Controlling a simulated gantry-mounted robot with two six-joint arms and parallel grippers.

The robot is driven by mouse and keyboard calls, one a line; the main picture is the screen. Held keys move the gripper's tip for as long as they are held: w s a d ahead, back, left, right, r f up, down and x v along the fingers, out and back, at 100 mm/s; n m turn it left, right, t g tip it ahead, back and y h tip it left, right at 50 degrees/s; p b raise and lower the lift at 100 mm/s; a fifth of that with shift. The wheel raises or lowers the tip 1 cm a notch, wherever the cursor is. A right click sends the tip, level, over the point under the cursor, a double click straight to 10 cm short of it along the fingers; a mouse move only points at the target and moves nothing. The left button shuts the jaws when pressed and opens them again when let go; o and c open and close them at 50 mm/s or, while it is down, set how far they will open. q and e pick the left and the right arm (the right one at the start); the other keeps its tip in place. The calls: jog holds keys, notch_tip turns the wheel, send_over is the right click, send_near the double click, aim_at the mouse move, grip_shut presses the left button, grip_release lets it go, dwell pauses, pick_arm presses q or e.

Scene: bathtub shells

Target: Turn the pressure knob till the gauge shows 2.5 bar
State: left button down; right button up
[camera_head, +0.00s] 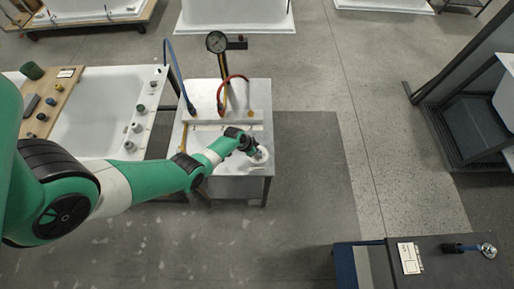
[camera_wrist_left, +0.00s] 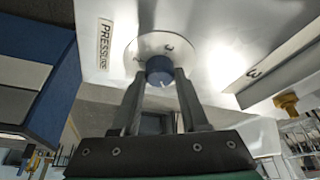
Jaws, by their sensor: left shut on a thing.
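The pressure knob (camera_wrist_left: 159,70) is a blue cap with a white pointer mark. It sits on a round white dial plate with numbers, beside a label reading PRESSURE (camera_wrist_left: 105,44). My left gripper (camera_wrist_left: 160,85) is shut on the knob, one finger on each side, in the left wrist view. In the head view my left gripper (camera_head: 254,150) reaches the right front of the metal bench (camera_head: 240,185), by the pale dial plate (camera_head: 261,156). The gauge (camera_head: 216,42) stands on a post behind the bench; its reading is too small to tell. My right gripper is not in view.
A white bathtub shell (camera_head: 95,115) stands left of the bench, with several fittings on its rim. A red hose (camera_head: 222,88) and a blue hose (camera_head: 177,72) rise at the bench's back. A dark table (camera_head: 440,265) is at the lower right. The floor between is clear.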

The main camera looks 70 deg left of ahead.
pick_arm(q)
jog(key=shift+m+h+b, duration=0.3)
jog(key=shift+m+b, duration=0.15)
jog(key=shift+m, duration=0.35)
jog(key=shift+c, duration=2.1)
grip_release()
jog(key=p+v, duration=1.1)
jog(key=p, duration=0.1)
jog(key=shift+r+p, duration=0.35)
jog(key=shift+s+a, duration=0.1)
